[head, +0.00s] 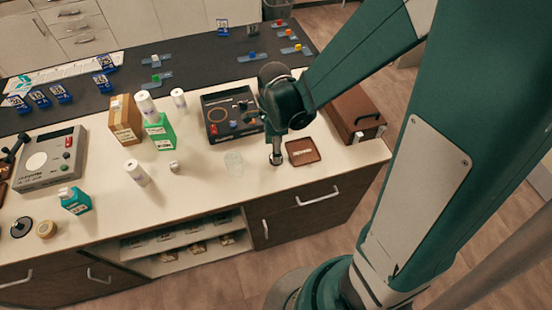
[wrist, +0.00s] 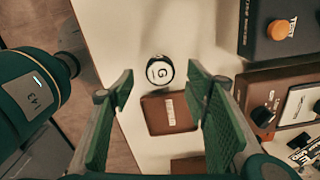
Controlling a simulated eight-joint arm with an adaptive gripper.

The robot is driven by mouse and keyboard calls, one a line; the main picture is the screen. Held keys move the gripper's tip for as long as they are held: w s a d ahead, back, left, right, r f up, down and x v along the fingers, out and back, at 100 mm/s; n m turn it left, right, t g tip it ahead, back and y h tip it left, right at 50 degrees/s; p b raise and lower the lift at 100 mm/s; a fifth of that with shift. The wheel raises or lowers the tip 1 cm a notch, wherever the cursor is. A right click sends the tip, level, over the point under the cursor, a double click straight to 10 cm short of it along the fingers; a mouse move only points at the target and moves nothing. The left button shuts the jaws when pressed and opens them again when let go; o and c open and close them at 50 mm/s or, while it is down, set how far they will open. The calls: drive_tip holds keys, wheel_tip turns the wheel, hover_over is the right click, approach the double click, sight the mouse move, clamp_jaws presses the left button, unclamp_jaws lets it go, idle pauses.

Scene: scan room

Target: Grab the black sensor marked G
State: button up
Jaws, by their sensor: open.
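The black sensor marked G (wrist: 160,70) stands on the pale counter, its round white top showing a black G and its dark side partly visible. In the wrist view it is just beyond the brown labelled tray (wrist: 167,112) and apart from it. My gripper (wrist: 160,92) is open and empty, with a green finger on either side and the sensor seen between and beyond the tips. In the head view my gripper (head: 276,142) hangs over the counter left of the brown tray (head: 302,151). A small dark shape (head: 276,159) below it there appears to be the sensor.
A dark control panel (head: 217,104) stands behind my gripper, and a brown case (head: 352,108) is at the right. Bottles and boxes crowd the left counter (head: 215,202). The counter's front edge is close.

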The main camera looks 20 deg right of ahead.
drive_tip(key=shift+f+b, duration=0.6)
drive_tip(key=shift+f, duration=1.9)
drive_tip(key=c, duration=1)
